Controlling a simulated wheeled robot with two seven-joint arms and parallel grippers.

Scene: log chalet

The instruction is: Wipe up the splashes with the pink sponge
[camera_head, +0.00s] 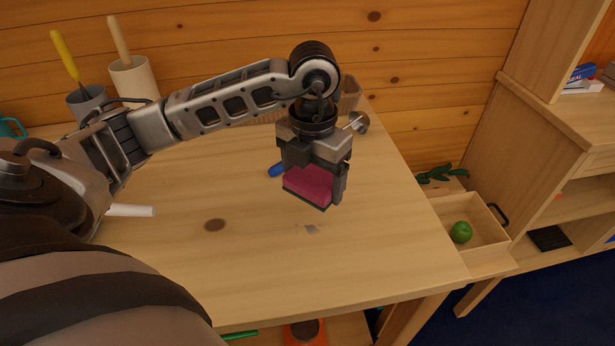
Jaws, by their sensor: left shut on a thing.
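My left gripper (322,178) reaches in from the left over the wooden table and points down. It is shut on the pink sponge (307,187), which has a dark underside. The sponge is low over the table's right half; I cannot tell whether it touches the top. A small greyish splash (312,229) lies on the table just in front of the sponge. A brown round mark (214,225) to the left looks like a knot in the wood or a stain; I cannot tell which. My right gripper is not in view.
Two pots, one grey (88,101) and one cream (134,78), stand at the back left. A blue object (276,170) lies behind the sponge. A white cylinder (131,211) lies at the left. The table's front is clear.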

